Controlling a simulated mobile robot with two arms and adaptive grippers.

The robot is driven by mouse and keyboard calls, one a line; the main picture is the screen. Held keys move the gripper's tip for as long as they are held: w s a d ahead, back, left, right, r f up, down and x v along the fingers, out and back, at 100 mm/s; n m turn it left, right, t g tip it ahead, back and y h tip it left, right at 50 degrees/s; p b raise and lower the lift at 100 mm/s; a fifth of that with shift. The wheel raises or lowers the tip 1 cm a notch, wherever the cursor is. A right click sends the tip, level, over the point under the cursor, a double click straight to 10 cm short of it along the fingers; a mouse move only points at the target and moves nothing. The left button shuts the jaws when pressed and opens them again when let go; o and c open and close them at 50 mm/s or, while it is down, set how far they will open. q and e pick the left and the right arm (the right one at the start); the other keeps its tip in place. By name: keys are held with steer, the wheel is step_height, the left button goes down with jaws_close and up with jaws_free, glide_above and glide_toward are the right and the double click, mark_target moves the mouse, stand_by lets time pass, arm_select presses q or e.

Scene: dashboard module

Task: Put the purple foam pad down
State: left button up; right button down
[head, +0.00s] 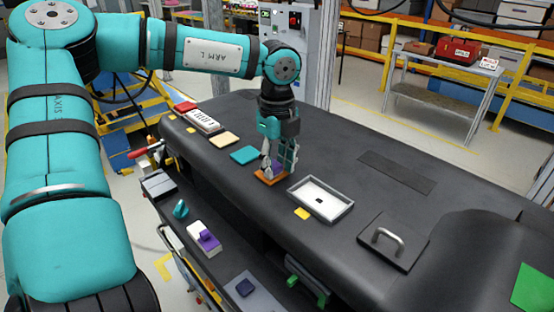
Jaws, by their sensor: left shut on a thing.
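My left gripper (272,170) points straight down over the dashboard (345,150). It is shut on the purple foam pad (275,167), of which only a small part shows between the fingers. The purple pad is right at an orange square (268,179) on the dashboard top; I cannot tell whether it touches the square. My right gripper is not in view.
A teal square (244,155), a cream square (224,140) and a labelled box (204,121) lie to the left. A handled panel (392,246) is at right.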

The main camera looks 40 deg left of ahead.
mark_target(278, 168)
arm_select(q)
steer(key=shift+d+f+b, duration=0.1)
steer(key=shift+f+b, duration=0.1)
steer(key=shift+b, duration=0.1)
steer(key=o, duration=0.7)
steer(key=shift+o, duration=0.2)
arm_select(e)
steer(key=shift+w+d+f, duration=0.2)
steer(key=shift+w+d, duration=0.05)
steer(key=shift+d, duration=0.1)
arm_select(q)
steer(key=shift+r+p, duration=0.3)
steer(key=shift+r, duration=0.1)
step_height(278, 168, up, 12)
steer(key=b, duration=0.2)
steer(key=shift+f, duration=0.15)
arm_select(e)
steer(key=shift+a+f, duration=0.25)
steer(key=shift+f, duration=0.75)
